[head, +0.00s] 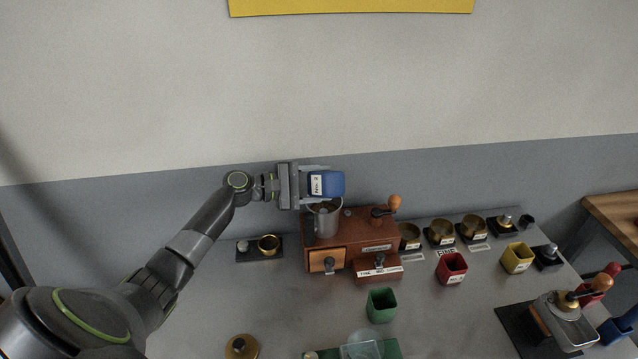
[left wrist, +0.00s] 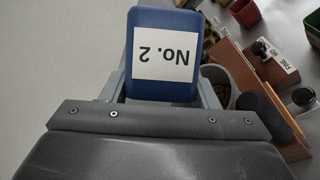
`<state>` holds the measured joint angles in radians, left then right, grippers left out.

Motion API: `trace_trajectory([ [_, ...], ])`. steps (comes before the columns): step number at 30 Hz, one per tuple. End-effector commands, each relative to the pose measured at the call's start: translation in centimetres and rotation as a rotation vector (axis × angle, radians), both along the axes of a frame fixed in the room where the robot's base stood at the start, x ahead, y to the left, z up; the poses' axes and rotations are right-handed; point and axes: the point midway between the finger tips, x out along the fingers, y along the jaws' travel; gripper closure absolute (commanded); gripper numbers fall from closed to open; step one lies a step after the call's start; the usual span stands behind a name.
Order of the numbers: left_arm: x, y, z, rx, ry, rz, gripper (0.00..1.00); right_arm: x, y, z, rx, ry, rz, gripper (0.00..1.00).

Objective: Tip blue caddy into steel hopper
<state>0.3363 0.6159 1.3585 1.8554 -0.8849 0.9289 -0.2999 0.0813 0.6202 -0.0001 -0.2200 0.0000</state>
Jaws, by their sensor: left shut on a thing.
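The blue caddy (head: 334,184), with a white "No. 2" label, is held by my left gripper (head: 318,184) above the steel hopper (head: 325,222). The hopper is a grey metal cup on top of the brown wooden grinder (head: 350,238), with brown contents partly showing inside. In the left wrist view the caddy (left wrist: 165,85) fills the space between the fingers, its label upside down, and the hopper rim (left wrist: 222,80) shows beside it. The caddy's mouth is hidden, so I cannot tell whether anything is pouring. My right gripper is not seen.
The grinder has a wooden-knobbed crank (head: 394,202) at its right. A green caddy (head: 381,305), a red caddy (head: 451,268) and a yellow caddy (head: 517,258) stand on the grey table. Several brass cups line the back. A small scale (head: 260,248) stands left of the grinder.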

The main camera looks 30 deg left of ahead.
Motion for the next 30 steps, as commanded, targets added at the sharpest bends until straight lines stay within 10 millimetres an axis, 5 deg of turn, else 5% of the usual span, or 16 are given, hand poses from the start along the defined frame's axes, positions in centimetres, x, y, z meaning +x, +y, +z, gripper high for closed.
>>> trace_trajectory([
  [18,0.0,0.0,3.1,0.000,0.000,-0.001,0.73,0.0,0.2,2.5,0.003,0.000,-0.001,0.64],
  [30,-0.3,-0.2,2.7,0.001,0.001,-0.003,0.73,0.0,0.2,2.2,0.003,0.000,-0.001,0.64],
])
